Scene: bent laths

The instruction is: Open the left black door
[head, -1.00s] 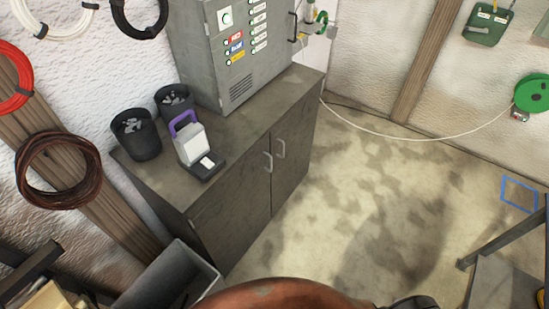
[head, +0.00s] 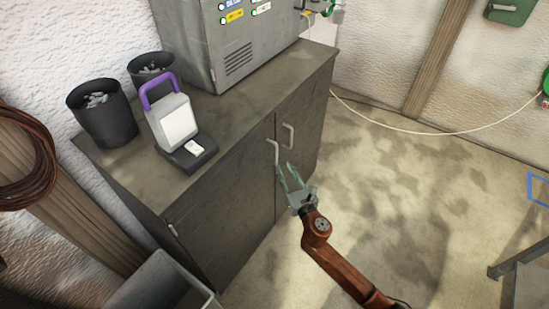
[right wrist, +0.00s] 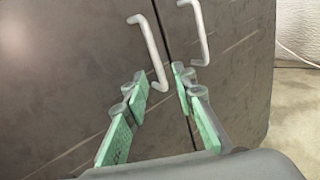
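The left black door (head: 232,190) of the dark cabinet is closed, with a pale upright bar handle (head: 273,152) near its right edge. The right door (head: 302,135) is closed too and has its own handle (head: 288,136). My right gripper (head: 283,170) is open with green finger pads, just below the left handle. In the right wrist view the left handle (right wrist: 148,50) has its lower end between the open fingertips (right wrist: 160,80); I cannot tell whether they touch. The right handle (right wrist: 200,32) is just right of them. My left gripper is out of view.
On the cabinet top (head: 240,110) stand a grey control box (head: 225,45), a device with a purple handle (head: 172,118) and black bins (head: 104,112). A grey open bin (head: 165,285) stands in front at left.

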